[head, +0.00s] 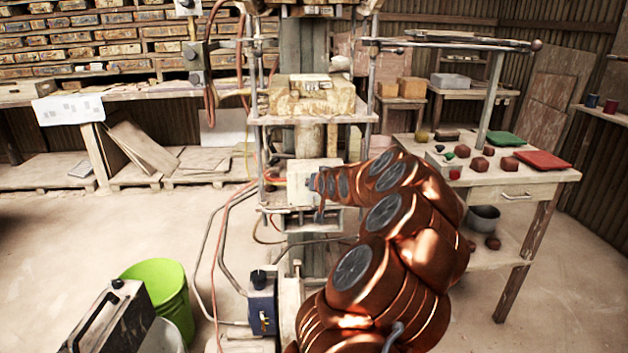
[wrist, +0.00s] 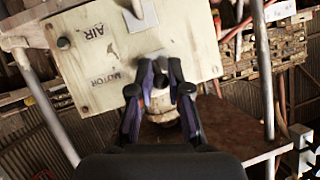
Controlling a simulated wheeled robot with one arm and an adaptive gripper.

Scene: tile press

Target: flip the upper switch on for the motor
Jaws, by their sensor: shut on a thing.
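The pale control box (head: 300,188) is on the press column in the head view, with the end of my arm against its right side. In the wrist view the box's face (wrist: 118,52) shows turned, with the labels MOTOR and AIR. My gripper (wrist: 161,75) is at the switch beside the MOTOR label, its dark and purple fingers closed around it. The motor switch is mostly hidden between the fingers, so its position cannot be told. The other switch (wrist: 140,15), pale, stands beside the AIR label, clear of my gripper.
Press posts and hoses flank the box. A work table (head: 545,178) with brown lumps, a green tile (head: 505,139) and a red tile (head: 542,160) stands at right. A green bucket (head: 160,285) is at lower left. Open floor lies at left.

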